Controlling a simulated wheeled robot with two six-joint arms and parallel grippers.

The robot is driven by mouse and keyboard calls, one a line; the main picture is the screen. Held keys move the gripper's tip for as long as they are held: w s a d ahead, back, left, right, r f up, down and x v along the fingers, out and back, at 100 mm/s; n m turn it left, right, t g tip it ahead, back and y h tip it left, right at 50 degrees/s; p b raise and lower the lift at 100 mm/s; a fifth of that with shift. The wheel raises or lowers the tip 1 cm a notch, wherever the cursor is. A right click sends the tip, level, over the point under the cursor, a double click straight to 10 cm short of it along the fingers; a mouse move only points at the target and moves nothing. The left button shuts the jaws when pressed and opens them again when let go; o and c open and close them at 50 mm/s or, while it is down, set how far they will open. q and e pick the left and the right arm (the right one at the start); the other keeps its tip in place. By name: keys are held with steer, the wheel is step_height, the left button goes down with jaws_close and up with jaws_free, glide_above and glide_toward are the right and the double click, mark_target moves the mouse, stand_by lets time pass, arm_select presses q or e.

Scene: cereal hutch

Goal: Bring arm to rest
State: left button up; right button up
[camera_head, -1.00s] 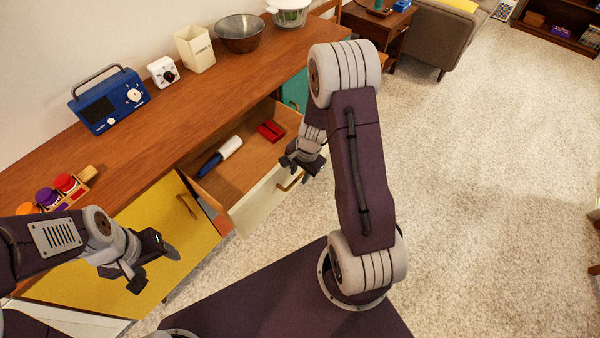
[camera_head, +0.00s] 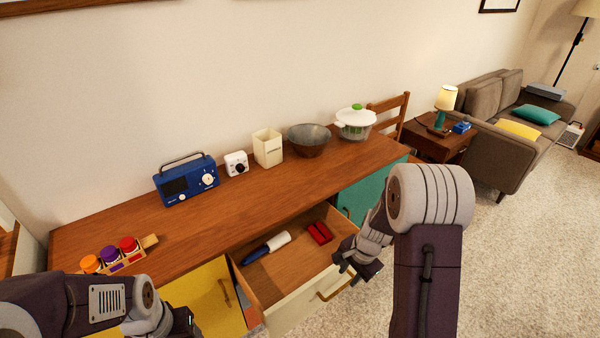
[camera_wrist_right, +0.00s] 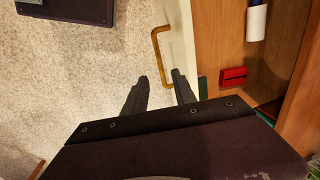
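My right gripper (camera_head: 357,268) hangs beside the front right corner of the open drawer (camera_head: 290,312), next to its brass handle (camera_head: 334,288). In the right wrist view its two fingers (camera_wrist_right: 160,92) are apart with nothing between them. The handle (camera_wrist_right: 158,55) shows just beyond the fingertips, and I see no grip on it. My left gripper (camera_head: 188,324) is at the bottom edge of the head view, in front of the yellow door (camera_head: 205,295). It is partly cut off, so its opening is unclear.
The drawer holds a blue and white cylinder (camera_head: 267,247) and a red object (camera_head: 319,233). On the wooden top (camera_head: 230,215) stand a blue radio (camera_head: 187,182), a white timer (camera_head: 236,164), a cream canister (camera_head: 268,148), a bowl (camera_head: 309,140) and a salad spinner (camera_head: 355,122). Carpet lies clear at right.

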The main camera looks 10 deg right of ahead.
steer(key=a+r+n+t+p, duration=0.1)
steer(key=a+r+n+p, duration=0.3)
steer(key=a+r, duration=0.45)
steer(key=s+r+n+g, duration=0.1)
steer(key=s+r+n, duration=0.2)
steer(key=s+n, duration=0.6)
steer(key=shift+s+g+h+p, duration=0.3)
steer(key=shift+s+g, duration=0.1)
steer(key=shift+s, duration=0.6)
steer(key=shift+w+d+f, duration=0.1)
steer(key=shift+w, duration=0.05)
